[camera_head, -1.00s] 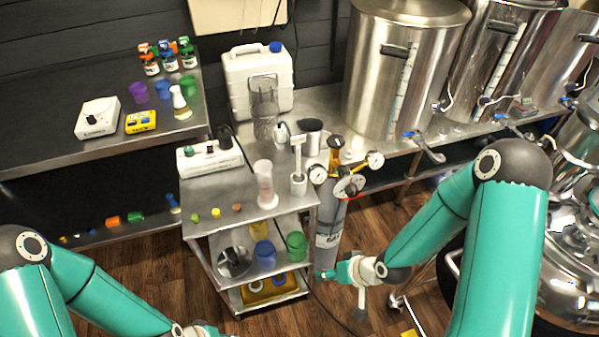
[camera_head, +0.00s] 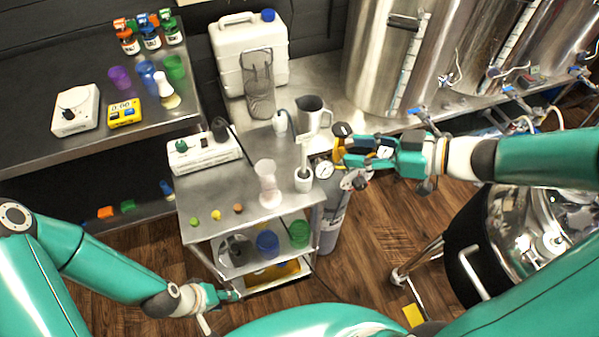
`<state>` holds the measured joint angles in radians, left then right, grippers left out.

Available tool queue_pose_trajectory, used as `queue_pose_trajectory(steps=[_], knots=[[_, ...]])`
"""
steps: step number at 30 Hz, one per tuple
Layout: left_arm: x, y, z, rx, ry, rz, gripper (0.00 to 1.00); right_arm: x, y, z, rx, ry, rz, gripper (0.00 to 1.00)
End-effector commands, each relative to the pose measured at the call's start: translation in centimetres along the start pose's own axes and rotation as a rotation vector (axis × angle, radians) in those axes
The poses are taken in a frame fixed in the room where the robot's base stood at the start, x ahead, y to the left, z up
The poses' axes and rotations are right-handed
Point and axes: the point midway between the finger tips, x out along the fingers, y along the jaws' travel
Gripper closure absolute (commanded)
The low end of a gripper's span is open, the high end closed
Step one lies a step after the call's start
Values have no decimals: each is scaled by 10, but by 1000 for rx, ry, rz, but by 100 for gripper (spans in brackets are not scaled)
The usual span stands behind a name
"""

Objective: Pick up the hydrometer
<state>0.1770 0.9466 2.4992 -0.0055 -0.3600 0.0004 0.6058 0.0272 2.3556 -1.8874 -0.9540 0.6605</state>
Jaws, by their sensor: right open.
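I cannot make out the hydrometer for certain. A clear measuring cylinder (camera_head: 268,184) with a pale foot stands upright on the cart's steel top. Beside it, to the right, a slim white upright piece stands in a short white holder (camera_head: 303,180). My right gripper (camera_head: 341,148) is open, just right of that holder and above the gas cylinder's gauges. It looks empty, and it hides part of the regulator. My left gripper (camera_head: 232,294) is low at the front left of the cart, away from these things. It is too small to tell whether it is open.
A gas cylinder (camera_head: 330,225) stands at the cart's right side. Large steel kettles (camera_head: 385,60) stand behind on a bench. A white jerrycan (camera_head: 250,55) is at the back.

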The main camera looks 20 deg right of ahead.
Motion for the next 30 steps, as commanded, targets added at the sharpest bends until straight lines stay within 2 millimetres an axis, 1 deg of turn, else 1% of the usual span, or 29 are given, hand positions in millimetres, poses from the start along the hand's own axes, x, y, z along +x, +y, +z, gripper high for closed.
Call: queue_pose_trajectory(steps=[1,3,9,12,20,27,30], knots=[[3,-1,0,0,0,0,60,10,-1,2,2,2,-1,58],[5,-2,0,0,0,0,60,24,0,4,4,1,3,58],[11,-4,0,0,0,0,60,61,2,5,7,0,12,58],[13,-4,0,0,0,0,60,73,2,5,8,0,15,58],[14,-5,0,0,1,0,60,89,4,5,9,-1,17,58],[18,-6,0,1,1,0,60,122,6,7,7,-1,16,58],[18,-6,0,0,1,0,60,130,6,7,8,-1,18,58]])
